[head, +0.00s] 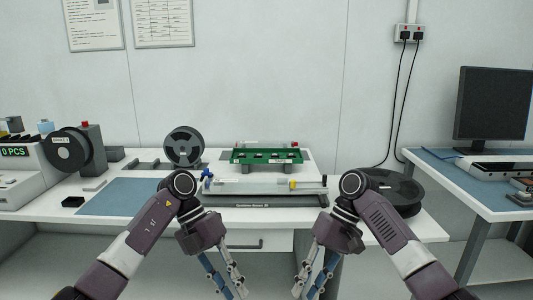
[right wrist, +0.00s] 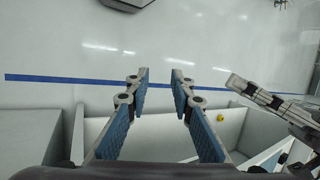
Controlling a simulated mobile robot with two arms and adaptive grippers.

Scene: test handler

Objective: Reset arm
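My left gripper (head: 226,284) hangs in front of the workbench, pointing down, with its blue-padded fingers apart and nothing between them. My right gripper (head: 313,287) hangs beside it to the right, also pointing down and empty. In the right wrist view the right gripper (right wrist: 160,85) shows a clear gap between its two fingers. Part of the left gripper (right wrist: 262,97) shows at the right of that view. The two grippers are apart and touch nothing that I can see.
The white workbench (head: 135,207) holds a green circuit board (head: 267,156) on a test fixture (head: 262,199), a blue mat (head: 122,196), a grey reel (head: 183,146) and a black reel (head: 392,190). A second desk (head: 480,205) with a monitor (head: 493,104) stands at the right.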

